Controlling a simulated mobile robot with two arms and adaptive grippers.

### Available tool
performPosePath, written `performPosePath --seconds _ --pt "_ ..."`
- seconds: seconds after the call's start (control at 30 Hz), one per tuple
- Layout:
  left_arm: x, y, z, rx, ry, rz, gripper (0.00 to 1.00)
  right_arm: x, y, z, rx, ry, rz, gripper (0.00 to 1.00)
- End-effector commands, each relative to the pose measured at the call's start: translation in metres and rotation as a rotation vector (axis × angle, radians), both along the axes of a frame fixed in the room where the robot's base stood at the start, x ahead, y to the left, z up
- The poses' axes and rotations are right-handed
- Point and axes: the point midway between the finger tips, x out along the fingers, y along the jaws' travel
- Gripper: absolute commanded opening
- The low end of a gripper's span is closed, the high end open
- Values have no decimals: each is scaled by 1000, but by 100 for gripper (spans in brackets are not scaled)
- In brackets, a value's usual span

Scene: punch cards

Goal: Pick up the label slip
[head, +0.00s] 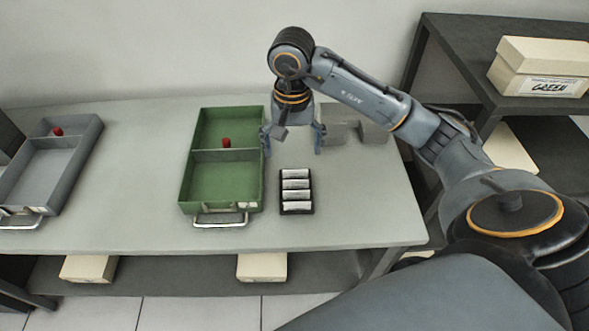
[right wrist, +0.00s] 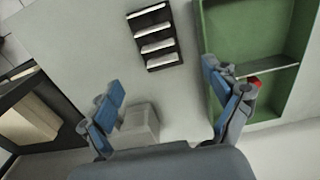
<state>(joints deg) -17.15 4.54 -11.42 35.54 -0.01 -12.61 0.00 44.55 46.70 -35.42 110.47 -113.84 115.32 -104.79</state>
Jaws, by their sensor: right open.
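Several white label slips (head: 296,195) lie in a row in a small black rack (head: 297,212) on the table, right of the green drawer tray. I cannot tell which slip the task means. In the right wrist view the slips (right wrist: 155,30) and their rack (right wrist: 164,66) are at the top, beyond the fingertips. My right gripper (head: 293,139) is open and empty above the table, behind the rack in the head view. Its two blue fingers also show in the right wrist view (right wrist: 163,80), spread wide. My left gripper is not in view.
A green tray (head: 189,171) with a divider and a red knob (head: 226,142) stands left of the rack. A grey tray (head: 68,188) is farther left. Grey blocks (head: 336,133) stand behind right. A box labelled GREEN (head: 541,63) sits on the right shelf. The table's front right is clear.

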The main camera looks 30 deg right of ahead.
Motion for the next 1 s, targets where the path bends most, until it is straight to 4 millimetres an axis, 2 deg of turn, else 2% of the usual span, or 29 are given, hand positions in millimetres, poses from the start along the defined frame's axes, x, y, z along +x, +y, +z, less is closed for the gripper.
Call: performPosePath --seconds 0.1,0.3,0.47,0.57,0.7,0.8,1.0 --pt "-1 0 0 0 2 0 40 -1 2 -26 6 7 0 89" --pt "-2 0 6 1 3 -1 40 -1 0 -52 4 3 -2 89" --pt "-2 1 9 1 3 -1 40 0 0 -61 5 2 -2 89" --pt "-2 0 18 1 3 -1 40 -2 -3 -70 5 6 -2 89" --pt "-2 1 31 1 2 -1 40 -2 -9 -91 6 7 -4 89" --pt "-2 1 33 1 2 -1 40 -1 -8 -104 7 4 -3 89" --pt "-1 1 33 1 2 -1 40 0 -9 -112 4 0 -1 89"
